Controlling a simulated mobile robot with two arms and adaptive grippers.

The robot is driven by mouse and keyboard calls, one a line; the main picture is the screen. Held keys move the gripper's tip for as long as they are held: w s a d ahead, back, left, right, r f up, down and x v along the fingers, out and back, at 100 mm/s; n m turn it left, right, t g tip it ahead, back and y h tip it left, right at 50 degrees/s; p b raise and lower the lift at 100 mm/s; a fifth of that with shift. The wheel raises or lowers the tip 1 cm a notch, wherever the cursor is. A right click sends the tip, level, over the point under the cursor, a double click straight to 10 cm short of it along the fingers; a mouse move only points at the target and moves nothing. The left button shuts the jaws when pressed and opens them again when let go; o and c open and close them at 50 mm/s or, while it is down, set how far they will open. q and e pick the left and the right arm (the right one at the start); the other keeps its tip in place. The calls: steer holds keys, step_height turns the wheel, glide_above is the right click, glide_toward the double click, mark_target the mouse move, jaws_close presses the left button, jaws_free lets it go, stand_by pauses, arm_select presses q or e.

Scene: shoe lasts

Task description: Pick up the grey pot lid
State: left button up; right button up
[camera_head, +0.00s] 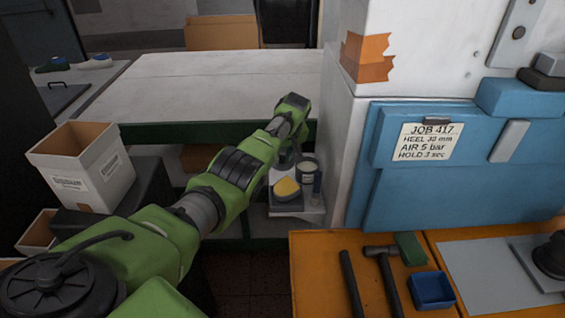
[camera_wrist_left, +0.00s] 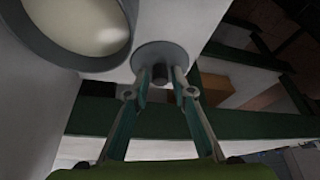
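The grey pot lid (camera_wrist_left: 172,54) is a round grey disc with a dark knob (camera_wrist_left: 160,74), seen in the left wrist view beside the open grey pot (camera_wrist_left: 58,51), which has cream contents. My left gripper (camera_wrist_left: 161,78) has its two fingers spread either side of the knob, with small gaps visible; I cannot tell whether either touches it. In the head view the pot (camera_head: 307,171) stands on a small white shelf, and my left gripper (camera_head: 288,154) hangs just left of it. The lid is not clearly visible there, behind my arm and gripper. My right gripper is not in view.
A white pillar (camera_head: 341,150) rises close to the right. A pale workbench (camera_head: 190,82) lies behind. Hammers (camera_head: 381,262) lie on the orange bench.

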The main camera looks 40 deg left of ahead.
arm_select(q)
steer(key=c, duration=0.3)
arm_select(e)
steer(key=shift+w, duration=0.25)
arm_select(q)
steer(key=shift+r, duration=0.1)
